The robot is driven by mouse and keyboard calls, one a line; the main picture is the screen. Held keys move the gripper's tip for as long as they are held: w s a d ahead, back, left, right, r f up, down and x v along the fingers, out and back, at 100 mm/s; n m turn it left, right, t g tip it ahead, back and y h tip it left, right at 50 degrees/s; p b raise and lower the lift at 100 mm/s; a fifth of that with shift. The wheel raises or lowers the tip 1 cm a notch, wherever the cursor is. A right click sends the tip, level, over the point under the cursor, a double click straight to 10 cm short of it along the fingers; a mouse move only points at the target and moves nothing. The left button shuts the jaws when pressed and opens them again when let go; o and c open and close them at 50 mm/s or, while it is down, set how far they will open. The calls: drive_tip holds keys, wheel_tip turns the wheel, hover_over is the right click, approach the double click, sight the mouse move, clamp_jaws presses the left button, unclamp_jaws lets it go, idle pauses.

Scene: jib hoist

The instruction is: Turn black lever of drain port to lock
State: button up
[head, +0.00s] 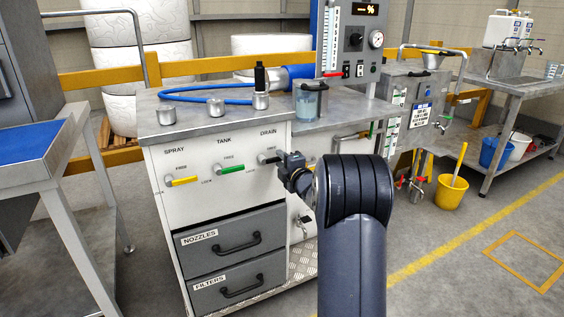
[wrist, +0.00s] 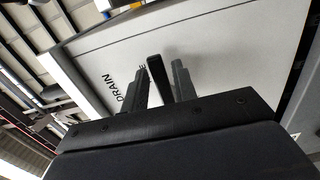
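The black drain lever (head: 269,159) is on the white front panel under the word DRAIN, right of the green and yellow levers. In the head view its right part is hidden behind my gripper (head: 285,167), which is at the panel. In the wrist view the black lever (wrist: 158,80) stands between the two fingers of my gripper (wrist: 160,82). Pale panel shows in narrow gaps between lever and fingers, so the gripper looks open around it. The FREE and LOCK marks of the drain port are mostly hidden.
The yellow spray lever (head: 183,181) and green tank lever (head: 231,169) are to the left on the same panel. Drawers (head: 230,245) with handles lie below. Metal cups and a blue hose (head: 205,88) are on the worktop. Open floor lies at right.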

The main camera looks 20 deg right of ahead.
clamp_jaws()
drive_tip(key=shift+f, duration=0.1)
idle(0.4)
drive_tip(key=f+m, duration=0.1)
drive_tip(key=m, duration=0.1)
drive_tip(key=f+m, duration=0.1)
drive_tip(key=m, duration=0.2)
drive_tip(key=a+f+m+p, duration=0.1)
drive_tip(key=m, duration=0.2)
drive_tip(key=shift+a+f, duration=0.1)
drive_tip(key=shift+f, duration=0.05)
drive_tip(key=m, duration=0.1)
drive_tip(key=a+m, duration=0.1)
drive_tip(key=m, duration=0.1)
drive_tip(key=f+m, duration=0.1)
drive_tip(key=shift+a+f+m+p, duration=0.1)
drive_tip(key=shift+a+m+p, duration=0.2)
drive_tip(key=shift+m+p, duration=0.1)
drive_tip(key=m, duration=0.1)
drive_tip(key=a+m, duration=0.1)
drive_tip(key=m, duration=0.1)
drive_tip(key=a+m, duration=0.1)
drive_tip(key=m, duration=0.1)
drive_tip(key=shift+s+a+f+p, duration=0.1)
drive_tip(key=shift+f+p, duration=0.15)
drive_tip(key=shift+p, duration=0.15)
